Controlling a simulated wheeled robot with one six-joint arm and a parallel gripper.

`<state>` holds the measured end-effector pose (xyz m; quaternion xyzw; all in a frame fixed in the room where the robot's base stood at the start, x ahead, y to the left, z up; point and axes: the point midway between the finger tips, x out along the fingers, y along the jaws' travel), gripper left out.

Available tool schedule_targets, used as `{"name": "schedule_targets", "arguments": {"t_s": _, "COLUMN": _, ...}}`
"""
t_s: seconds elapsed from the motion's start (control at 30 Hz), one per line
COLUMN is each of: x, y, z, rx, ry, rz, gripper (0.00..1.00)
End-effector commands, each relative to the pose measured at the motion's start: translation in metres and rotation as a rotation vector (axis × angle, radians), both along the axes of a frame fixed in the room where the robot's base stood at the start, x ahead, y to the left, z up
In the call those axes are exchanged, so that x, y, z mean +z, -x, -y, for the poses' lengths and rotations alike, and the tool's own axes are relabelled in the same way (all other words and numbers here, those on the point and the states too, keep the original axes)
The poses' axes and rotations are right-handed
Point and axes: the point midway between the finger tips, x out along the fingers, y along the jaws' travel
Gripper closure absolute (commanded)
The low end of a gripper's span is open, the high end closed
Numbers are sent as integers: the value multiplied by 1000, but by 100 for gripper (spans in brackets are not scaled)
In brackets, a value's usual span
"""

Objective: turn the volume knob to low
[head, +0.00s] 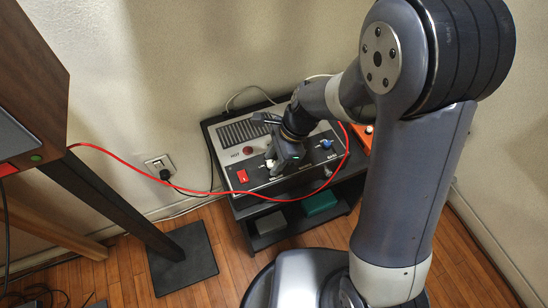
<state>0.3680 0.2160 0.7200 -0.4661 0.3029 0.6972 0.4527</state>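A black and grey control box (228,159) with a slotted grille sits on a dark stand. Its panel has a red rocker switch (242,176), a dark red round part (248,150), a blue knob (326,143) and a small grey knob or lever (327,171). My gripper (271,164) points down at the middle of the panel, beside or around a small pale part (269,163) that it partly covers. I cannot tell which control is the volume knob; the labels are too small to read surely. The finger gap and any contact are hidden.
A red cable (188,187) runs from the wooden cabinet (30,85) at left, across the box's front. An orange-red box (363,138) stands right, behind my arm. The stand's shelf (262,242) holds a grey and a green box (319,202).

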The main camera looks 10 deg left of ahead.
Motion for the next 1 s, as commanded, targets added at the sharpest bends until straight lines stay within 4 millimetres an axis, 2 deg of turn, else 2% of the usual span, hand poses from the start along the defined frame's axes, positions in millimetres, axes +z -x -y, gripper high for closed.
{"name": "schedule_targets", "arguments": {"t_s": 0.07, "x": 0, "y": 0, "z": 0, "rx": 0, "ry": 0, "rz": 0, "gripper": 69}}
{"name": "schedule_targets", "arguments": {"t_s": 0.43, "x": 0, "y": 0, "z": 0, "rx": 0, "ry": 0, "rz": 0, "gripper": 99}}
{"name": "schedule_targets", "arguments": {"t_s": 0.77, "x": 1, "y": -1, "z": 0, "rx": 43, "ry": 0, "rz": -1, "gripper": 100}}
{"name": "schedule_targets", "arguments": {"t_s": 1.0, "x": 2, "y": -1, "z": -1, "rx": 186, "ry": 0, "rz": -2, "gripper": 100}}
